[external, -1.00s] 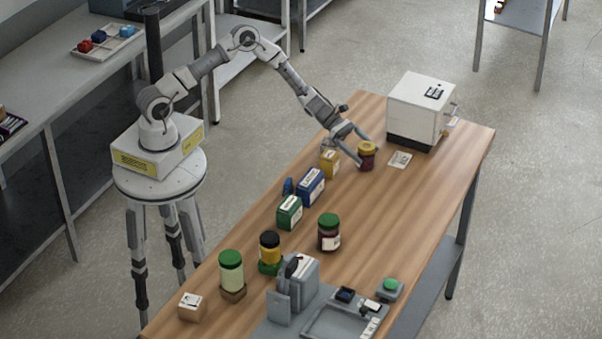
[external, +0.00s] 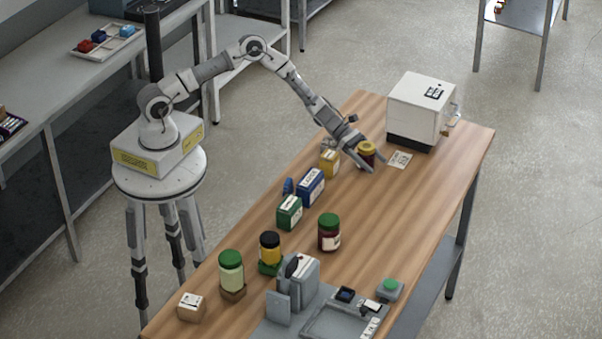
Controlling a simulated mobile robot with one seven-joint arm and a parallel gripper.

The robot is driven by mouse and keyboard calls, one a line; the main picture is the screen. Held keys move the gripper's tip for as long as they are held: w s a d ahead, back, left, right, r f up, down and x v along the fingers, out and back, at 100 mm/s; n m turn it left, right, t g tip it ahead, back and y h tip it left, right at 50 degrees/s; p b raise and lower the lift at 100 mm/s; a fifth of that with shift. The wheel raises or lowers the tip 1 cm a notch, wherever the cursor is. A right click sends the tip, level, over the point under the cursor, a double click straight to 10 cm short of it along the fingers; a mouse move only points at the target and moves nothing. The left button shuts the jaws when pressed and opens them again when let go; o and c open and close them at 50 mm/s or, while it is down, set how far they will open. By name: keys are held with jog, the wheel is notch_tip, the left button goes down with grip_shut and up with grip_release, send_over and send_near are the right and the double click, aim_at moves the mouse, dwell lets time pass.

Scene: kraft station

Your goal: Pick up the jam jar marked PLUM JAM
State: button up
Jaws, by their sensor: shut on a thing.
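A dark jar with a yellow lid (external: 366,147) stands upright on the far part of the wooden table, left of the white machine. My gripper (external: 370,162) reaches down to it from the upper left and is shut on it, with the fingers low around its body. The fingers hide part of the jar, and its label cannot be read. Another dark red jar with a green lid (external: 329,232) stands mid-table, its white label too small to read.
A pale jar (external: 231,272) and a grey device (external: 297,280) stand nearer. The table's right side is clear.

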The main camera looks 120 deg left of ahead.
jog(key=c, duration=0.5)
grip_shut()
jog(key=shift+r, duration=0.15)
